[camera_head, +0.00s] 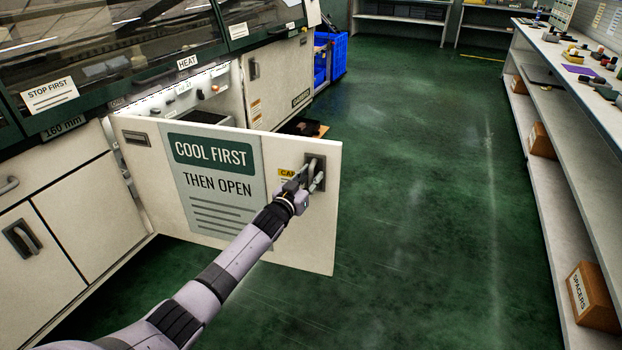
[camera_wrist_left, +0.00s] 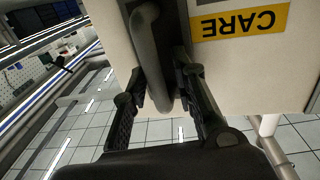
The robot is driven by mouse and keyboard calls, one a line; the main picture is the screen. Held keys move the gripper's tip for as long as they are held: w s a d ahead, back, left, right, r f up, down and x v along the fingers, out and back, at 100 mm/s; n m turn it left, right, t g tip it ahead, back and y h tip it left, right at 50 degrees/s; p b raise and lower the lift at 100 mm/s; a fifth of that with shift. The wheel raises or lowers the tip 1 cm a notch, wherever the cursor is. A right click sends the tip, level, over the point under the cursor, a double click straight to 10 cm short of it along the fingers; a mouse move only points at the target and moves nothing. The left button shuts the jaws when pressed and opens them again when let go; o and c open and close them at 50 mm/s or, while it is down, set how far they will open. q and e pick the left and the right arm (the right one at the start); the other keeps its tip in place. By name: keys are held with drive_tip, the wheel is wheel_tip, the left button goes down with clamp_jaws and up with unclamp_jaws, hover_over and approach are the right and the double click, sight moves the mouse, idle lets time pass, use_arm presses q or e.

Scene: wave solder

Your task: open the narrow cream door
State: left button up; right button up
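A cream door (camera_head: 270,230) with a "COOL FIRST THEN OPEN" sign stands swung out from the cabinet front, hinged at its left edge. Its grey pull handle (camera_head: 316,172) is near the free right edge, beside a yellow label. My left gripper (camera_head: 300,181) is at this handle. In the left wrist view, the handle bar (camera_wrist_left: 151,45) passes between the two fingers (camera_wrist_left: 160,88), which close in on it from both sides. The yellow "CARE" label (camera_wrist_left: 240,22) shows upside down there. My right gripper is in neither view.
The open compartment (camera_head: 205,108) behind the door shows a white panel with small fittings. Another cream door (camera_head: 275,80) is shut beyond it, near a blue crate (camera_head: 335,55). Green floor (camera_head: 420,200) is clear up to the right-hand shelving (camera_head: 555,190).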

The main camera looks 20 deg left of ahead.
use_arm(q)
drive_tip(key=shift+f, duration=0.1)
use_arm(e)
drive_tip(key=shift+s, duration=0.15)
use_arm(q)
drive_tip(key=shift+s+f, duration=0.15)
drive_tip(key=shift+s, duration=0.4)
drive_tip(key=s, duration=1.1)
drive_tip(key=shift+a, duration=0.35)
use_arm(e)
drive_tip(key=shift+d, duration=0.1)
